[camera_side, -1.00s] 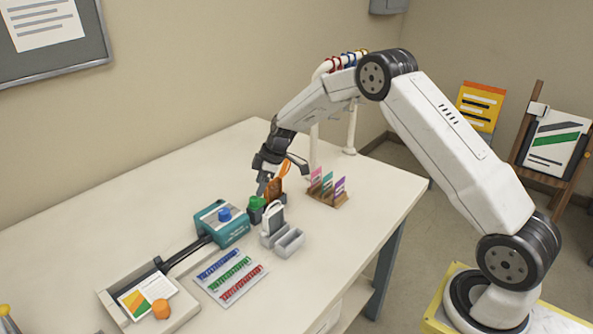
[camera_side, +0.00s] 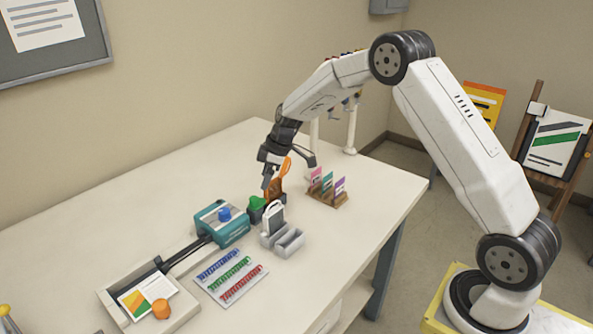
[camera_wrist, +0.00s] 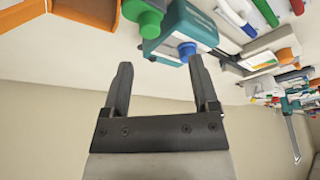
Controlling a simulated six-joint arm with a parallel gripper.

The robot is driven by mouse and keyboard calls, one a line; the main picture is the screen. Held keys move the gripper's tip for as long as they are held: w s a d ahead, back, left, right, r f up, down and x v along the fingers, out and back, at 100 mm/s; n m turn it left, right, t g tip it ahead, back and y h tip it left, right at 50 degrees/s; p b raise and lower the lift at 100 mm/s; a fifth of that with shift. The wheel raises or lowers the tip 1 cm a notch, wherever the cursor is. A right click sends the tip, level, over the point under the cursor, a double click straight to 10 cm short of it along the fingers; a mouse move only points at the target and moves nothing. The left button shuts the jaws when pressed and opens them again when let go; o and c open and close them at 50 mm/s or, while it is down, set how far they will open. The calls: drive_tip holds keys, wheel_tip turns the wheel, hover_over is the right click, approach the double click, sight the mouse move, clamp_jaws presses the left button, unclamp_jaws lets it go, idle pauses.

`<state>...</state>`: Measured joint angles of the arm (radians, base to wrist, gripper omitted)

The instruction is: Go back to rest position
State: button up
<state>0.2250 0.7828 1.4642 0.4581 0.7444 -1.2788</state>
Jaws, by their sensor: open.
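My gripper (camera_side: 288,172) hangs over the table beside the upright orange tool (camera_side: 277,181) in the side view. In the wrist view my gripper (camera_wrist: 160,85) shows two dark fingers spread apart with nothing between them. Past the fingertips are a green-topped item (camera_wrist: 142,14) and a teal machine with a blue knob (camera_wrist: 178,30). The same teal machine (camera_side: 222,224) and green-topped item (camera_side: 256,204) stand left of my gripper in the side view.
A wooden rack of colored cards (camera_side: 327,195) stands close on the right. Grey holders (camera_side: 289,242), a sheet of colored combs (camera_side: 231,277) and a trimmer board with a print (camera_side: 148,298) lie toward the front. The back left of the table (camera_side: 130,195) is clear.

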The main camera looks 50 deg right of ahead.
drive_tip(key=s+a+r+m+h, duration=0.1)
drive_tip(key=s+a+m, duration=0.2)
drive_tip(key=s, duration=1.1)
drive_tip(key=s+a+r+m+h, duration=0.1)
drive_tip(key=s+a+m, duration=0.3)
drive_tip(key=s, duration=1)
drive_tip(key=shift+a+r+m+h, duration=0.2)
drive_tip(key=shift+r+m+h, duration=0.1)
drive_tip(key=shift+m+h, duration=0.3)
